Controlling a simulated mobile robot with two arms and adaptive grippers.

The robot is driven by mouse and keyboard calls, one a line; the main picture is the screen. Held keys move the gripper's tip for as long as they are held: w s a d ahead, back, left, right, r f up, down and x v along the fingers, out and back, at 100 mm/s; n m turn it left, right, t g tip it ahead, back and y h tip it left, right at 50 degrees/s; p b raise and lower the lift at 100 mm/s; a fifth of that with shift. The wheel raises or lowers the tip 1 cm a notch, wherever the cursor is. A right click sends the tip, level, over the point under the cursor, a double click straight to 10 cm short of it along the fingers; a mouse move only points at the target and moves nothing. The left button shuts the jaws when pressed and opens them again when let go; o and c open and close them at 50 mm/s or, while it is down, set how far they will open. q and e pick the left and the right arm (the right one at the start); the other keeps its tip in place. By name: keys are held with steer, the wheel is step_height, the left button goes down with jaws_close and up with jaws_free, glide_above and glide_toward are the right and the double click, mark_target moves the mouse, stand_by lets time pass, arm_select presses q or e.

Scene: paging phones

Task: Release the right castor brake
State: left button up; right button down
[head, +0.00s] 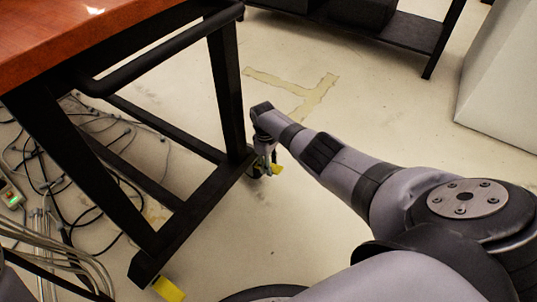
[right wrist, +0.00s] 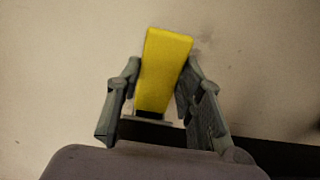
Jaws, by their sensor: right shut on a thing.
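The right castor brake is a yellow lever (head: 278,170) at the foot of the table's far right leg in the head view. It also fills the middle of the right wrist view (right wrist: 164,60), with its wide end pointing up in the picture. My right gripper (head: 264,161) reaches down to it close to the floor. In the right wrist view its two fingers (right wrist: 160,80) sit on either side of the lever and are shut on it. The castor wheel is mostly hidden. My left gripper is not in view.
A second yellow brake lever (head: 168,289) shows at the near leg. The black table frame (head: 228,95) with an orange-brown top (head: 60,45) stands left of my arm. Loose cables (head: 75,180) lie beneath it. Floor to the right is clear up to a white box (head: 505,95).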

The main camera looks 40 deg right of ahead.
steer(key=c, duration=1.1)
jaws_free()
steer(key=r, duration=0.8)
steer(key=w+r, duration=0.1)
steer(key=r, duration=0.3)
steer(key=shift+w+a, duration=0.1)
steer(key=shift+a, duration=0.15)
